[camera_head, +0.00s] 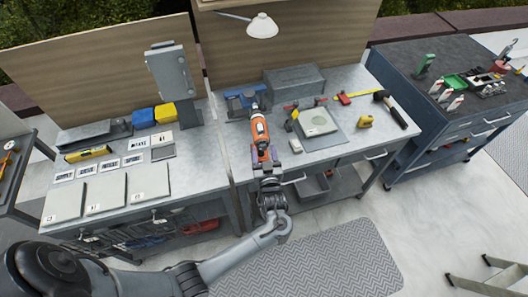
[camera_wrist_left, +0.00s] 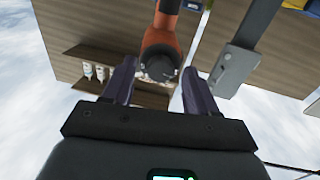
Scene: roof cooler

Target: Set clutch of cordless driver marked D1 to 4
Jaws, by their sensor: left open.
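An orange and black cordless driver (camera_head: 260,131) stands out over the front part of the right bench, held at the blue stand behind it. My left gripper (camera_head: 263,158) is right in front of the driver's near end. In the left wrist view my left gripper (camera_wrist_left: 160,82) is open, with one dark finger on each side of the driver's dark round end (camera_wrist_left: 160,62). The orange body (camera_wrist_left: 162,35) runs up behind it. I cannot tell whether the fingers touch it. The clutch numbers and the D1 mark are not readable. My right gripper is not in view.
The blue stand (camera_head: 246,101) and a grey box (camera_head: 294,82) are at the back. A grey mat (camera_head: 334,140) with a light plate lies to the right. The left bench (camera_head: 205,158) holds label cards and flat panels. A dark tool cart (camera_head: 428,98) stands far right.

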